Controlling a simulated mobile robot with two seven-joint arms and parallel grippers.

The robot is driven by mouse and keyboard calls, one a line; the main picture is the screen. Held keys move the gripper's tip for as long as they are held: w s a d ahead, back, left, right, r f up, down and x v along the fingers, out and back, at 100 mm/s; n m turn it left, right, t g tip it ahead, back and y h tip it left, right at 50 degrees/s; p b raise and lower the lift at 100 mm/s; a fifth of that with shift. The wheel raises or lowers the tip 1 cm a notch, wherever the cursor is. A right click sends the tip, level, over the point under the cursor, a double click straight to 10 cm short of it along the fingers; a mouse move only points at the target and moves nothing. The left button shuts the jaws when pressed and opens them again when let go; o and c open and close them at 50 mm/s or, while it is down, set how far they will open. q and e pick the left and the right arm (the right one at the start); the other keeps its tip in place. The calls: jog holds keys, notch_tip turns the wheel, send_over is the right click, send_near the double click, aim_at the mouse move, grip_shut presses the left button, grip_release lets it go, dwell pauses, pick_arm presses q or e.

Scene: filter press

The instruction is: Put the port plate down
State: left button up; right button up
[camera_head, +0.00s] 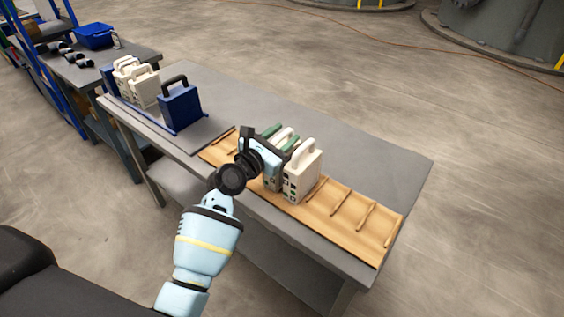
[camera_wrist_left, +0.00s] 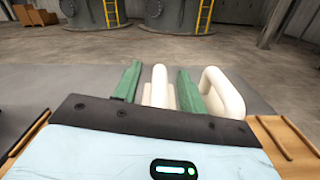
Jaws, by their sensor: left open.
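My left gripper (camera_head: 281,138) is open over the wooden rack (camera_head: 346,217) on the bench. Its green fingers stand on either side of the white handle of a port plate (camera_wrist_left: 159,88), apart from each other. In the head view most of that plate is hidden behind my gripper. The plate looks upright in the rack; its lower edge is hidden. A second cream plate (camera_head: 304,174) with a loop handle stands upright in the rack just to the right. Its handle also shows in the wrist view (camera_wrist_left: 222,92). My right gripper is not in view.
Wooden dividers (camera_head: 340,198) mark empty slots on the rack's right side. A blue plate (camera_head: 181,107) and several cream plates (camera_head: 143,88) stand at the bench's left end. The grey bench top (camera_head: 370,155) behind the rack is clear. A blue bin (camera_head: 94,36) sits on a farther table.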

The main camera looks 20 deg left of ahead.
pick_arm(q)
grip_shut()
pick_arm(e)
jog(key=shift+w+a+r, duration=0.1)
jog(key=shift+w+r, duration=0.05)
